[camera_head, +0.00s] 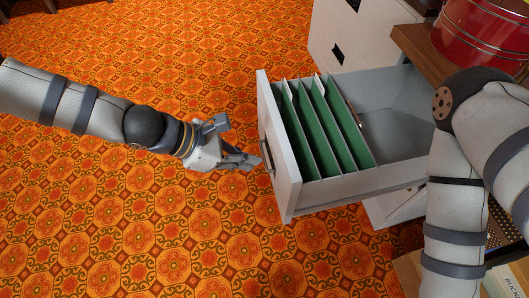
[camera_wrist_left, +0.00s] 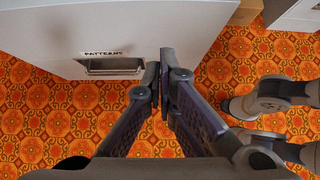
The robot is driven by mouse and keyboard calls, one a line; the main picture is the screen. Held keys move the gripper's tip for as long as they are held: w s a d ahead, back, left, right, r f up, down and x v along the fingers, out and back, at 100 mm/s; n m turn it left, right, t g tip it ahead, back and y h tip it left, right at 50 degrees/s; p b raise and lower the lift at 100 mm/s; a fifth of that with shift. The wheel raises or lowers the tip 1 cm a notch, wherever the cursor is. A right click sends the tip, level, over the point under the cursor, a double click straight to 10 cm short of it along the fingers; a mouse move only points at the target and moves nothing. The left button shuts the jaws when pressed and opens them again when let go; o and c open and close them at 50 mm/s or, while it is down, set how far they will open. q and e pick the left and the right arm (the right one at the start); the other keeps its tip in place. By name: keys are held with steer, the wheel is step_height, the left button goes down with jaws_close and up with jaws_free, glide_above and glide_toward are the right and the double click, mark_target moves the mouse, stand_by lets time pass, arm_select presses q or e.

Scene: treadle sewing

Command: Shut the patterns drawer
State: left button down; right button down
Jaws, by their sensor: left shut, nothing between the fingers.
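The patterns drawer (camera_head: 281,150) is pulled far out of a white cabinet, with green hanging files (camera_head: 330,130) standing in its front part. Its pale front, labelled PATTERNS, shows in the left wrist view (camera_wrist_left: 150,35), with a metal handle (camera_wrist_left: 110,66) below the label. My left gripper (camera_head: 256,161) is shut and empty, just in front of the drawer front near the handle. In the left wrist view its fingertips (camera_wrist_left: 160,68) are to the right of the handle. I cannot tell whether they touch the front. My right gripper is not in view.
The white cabinet (camera_head: 365,30) stands behind the drawer. A red round tin (camera_head: 485,35) sits on a wooden top (camera_head: 418,48) at the upper right. My right arm is beside the drawer's right side. The orange patterned carpet (camera_head: 200,240) is clear to the left and in front.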

mark_target(281, 161)
arm_select(q)
steer(key=d, duration=0.1)
steer(key=w+d, duration=0.1)
steer(key=d, duration=0.1)
steer(key=shift+d, duration=0.45)
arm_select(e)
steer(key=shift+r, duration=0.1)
